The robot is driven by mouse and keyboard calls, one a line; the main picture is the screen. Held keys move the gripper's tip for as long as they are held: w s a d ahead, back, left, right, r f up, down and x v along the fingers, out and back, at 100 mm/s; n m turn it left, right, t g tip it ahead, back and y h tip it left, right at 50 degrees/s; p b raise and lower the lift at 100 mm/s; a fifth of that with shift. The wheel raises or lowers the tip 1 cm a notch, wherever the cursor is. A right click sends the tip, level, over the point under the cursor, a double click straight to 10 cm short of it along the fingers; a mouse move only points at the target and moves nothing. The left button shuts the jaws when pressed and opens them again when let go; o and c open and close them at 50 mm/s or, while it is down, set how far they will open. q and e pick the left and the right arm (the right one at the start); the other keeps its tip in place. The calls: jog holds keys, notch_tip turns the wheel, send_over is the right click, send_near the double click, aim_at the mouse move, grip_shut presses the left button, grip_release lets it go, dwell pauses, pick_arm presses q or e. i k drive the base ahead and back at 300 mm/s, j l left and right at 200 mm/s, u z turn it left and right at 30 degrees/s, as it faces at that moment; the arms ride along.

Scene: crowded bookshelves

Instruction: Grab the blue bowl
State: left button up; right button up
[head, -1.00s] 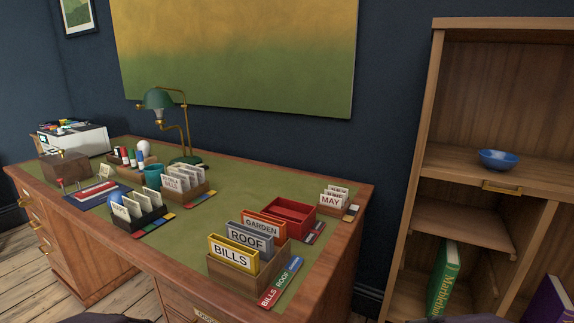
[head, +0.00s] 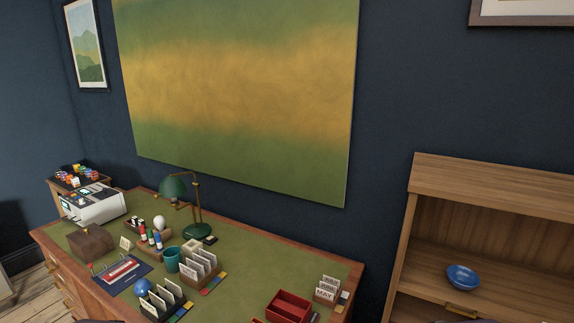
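Neither of my grippers is in view. Only dark slivers, perhaps parts of my arms, show at the bottom edge.
A desk with a green top (head: 240,275) fills the lower left. It carries a green lamp (head: 174,188), card holders (head: 198,268), a red tray (head: 288,305) and a teal cup (head: 172,260). The shelf around the bowl is clear.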

aim_at(461, 277)
jog(key=z, duration=1.4)
jog(key=l+u, duration=0.45)
jog(key=l, duration=0.2)
jog(key=i+l, duration=0.3)
jog(key=i, duration=0.25)
